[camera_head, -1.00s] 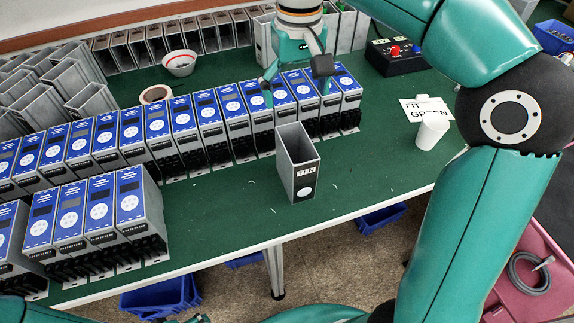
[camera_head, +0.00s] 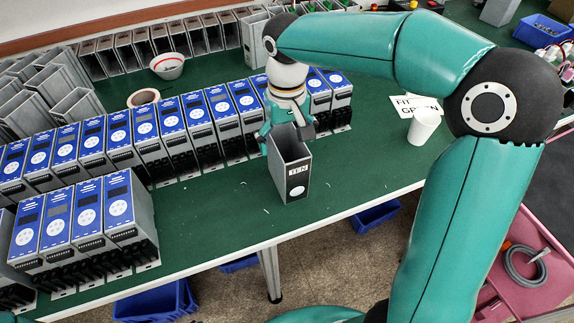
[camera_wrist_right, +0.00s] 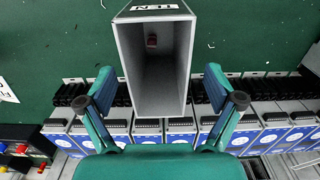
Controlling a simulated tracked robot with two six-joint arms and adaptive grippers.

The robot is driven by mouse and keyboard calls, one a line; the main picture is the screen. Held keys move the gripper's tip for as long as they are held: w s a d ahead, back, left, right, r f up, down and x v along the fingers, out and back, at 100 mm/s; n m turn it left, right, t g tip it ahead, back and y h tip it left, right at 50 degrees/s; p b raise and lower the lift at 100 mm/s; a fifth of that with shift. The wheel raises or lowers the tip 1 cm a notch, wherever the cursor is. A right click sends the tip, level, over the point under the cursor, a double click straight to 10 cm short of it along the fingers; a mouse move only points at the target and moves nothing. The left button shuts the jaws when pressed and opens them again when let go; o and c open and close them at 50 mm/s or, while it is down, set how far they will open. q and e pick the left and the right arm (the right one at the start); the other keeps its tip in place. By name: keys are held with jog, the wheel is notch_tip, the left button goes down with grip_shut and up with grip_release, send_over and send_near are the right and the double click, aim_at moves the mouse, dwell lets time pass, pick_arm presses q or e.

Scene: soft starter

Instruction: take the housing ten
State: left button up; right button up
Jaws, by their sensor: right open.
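The housing ten is a grey, open-topped box (camera_head: 289,172) with a white "TEN" label, standing upright near the front edge of the green table. In the right wrist view the housing (camera_wrist_right: 153,62) shows its open mouth, with a small reddish thing inside. My right gripper (camera_head: 287,134) is open at the back of the housing. In the right wrist view its two fingers (camera_wrist_right: 162,88) stand one on each side of the housing, with a gap on both sides. My left gripper is not clearly in view.
Rows of blue-faced units (camera_head: 130,133) stand behind and to the left of the housing. A white cup (camera_head: 423,127) and paper signs (camera_head: 415,104) are on the right. A white bowl (camera_head: 168,66) and a tape roll (camera_head: 143,97) lie behind. Bare table (camera_head: 215,215) surrounds the housing's front and left.

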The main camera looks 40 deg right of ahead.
notch_tip(320, 180, down, 3)
jog(key=shift+d+f, duration=0.1)
jog(key=shift+d, duration=0.05)
jog(key=shift+c, duration=0.4)
jog(key=shift+w, duration=0.1)
grip_shut()
